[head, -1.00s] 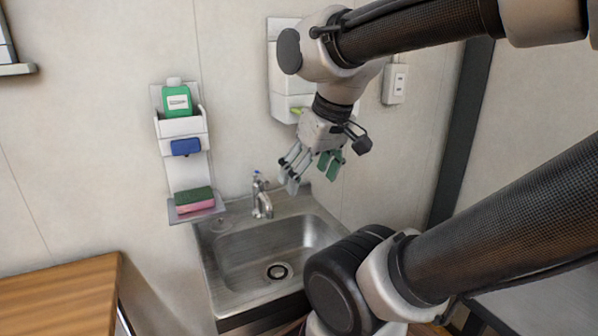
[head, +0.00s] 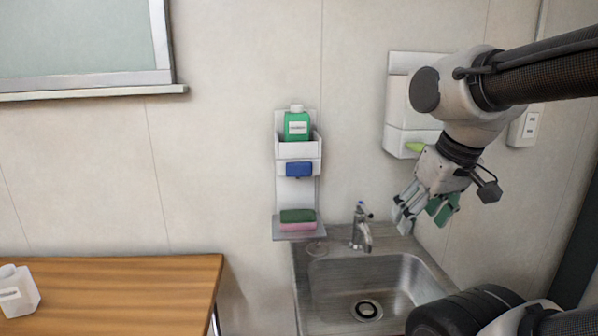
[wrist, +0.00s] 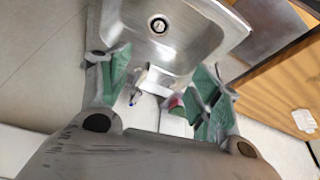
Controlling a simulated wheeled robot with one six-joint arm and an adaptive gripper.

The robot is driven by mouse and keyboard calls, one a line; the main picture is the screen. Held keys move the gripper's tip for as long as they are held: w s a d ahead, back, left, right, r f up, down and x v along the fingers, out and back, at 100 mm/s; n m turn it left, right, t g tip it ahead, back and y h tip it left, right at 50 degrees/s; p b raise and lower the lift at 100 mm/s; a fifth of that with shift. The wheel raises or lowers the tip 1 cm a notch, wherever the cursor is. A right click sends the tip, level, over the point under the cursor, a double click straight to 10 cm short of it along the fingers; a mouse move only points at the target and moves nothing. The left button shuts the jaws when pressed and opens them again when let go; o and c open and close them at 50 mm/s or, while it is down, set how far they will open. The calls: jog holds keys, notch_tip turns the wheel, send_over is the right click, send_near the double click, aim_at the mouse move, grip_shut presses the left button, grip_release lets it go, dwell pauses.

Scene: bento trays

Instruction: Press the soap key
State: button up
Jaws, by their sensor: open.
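A white wall dispenser holds a green bottle (head: 297,126) with a pale label, and a blue key (head: 299,169) sits on its front below the bottle. The key is left of my gripper and apart from it. My gripper (head: 426,210) is open and empty, pointing down above the right side of the sink. In the wrist view my gripper (wrist: 158,82) has its green-padded fingers spread wide, with nothing between the pads. I cannot make out the blue key in the wrist view.
A green and pink sponge (head: 298,220) lies on the shelf below the key. A faucet (head: 361,228) stands behind the steel sink (head: 335,270). A second white dispenser (head: 398,110) with a light green key hangs behind my arm. A wooden table (head: 120,285) with a white container (head: 18,292) is at left.

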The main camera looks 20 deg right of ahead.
jog(key=shift+w+a, duration=0.15)
jog(key=shift+a, duration=0.25)
jog(key=c, duration=0.3)
jog(key=w+a+n, duration=0.2)
jog(key=a, duration=0.1)
jog(key=w+a+n, duration=0.1)
jog(key=a, duration=0.1)
jog(key=shift+a+r+g+y, duration=0.15)
jog(key=shift+a+g+y, duration=0.05)
jog(key=shift+g+y, duration=0.2)
grip_shut()
jog(key=w+a+r+n, duration=0.4)
jog(key=a+r+n, duration=0.2)
jog(key=n, duration=0.9)
jog(key=w+a+r+n+t+h, duration=0.1)
jog(key=w+a+r+n, duration=0.4)
jog(key=n, duration=1)
jog(key=shift+a+r+n+h, duration=0.35)
jog(key=shift+a+r, duration=0.25)
jog(key=shift+r, duration=0.25)
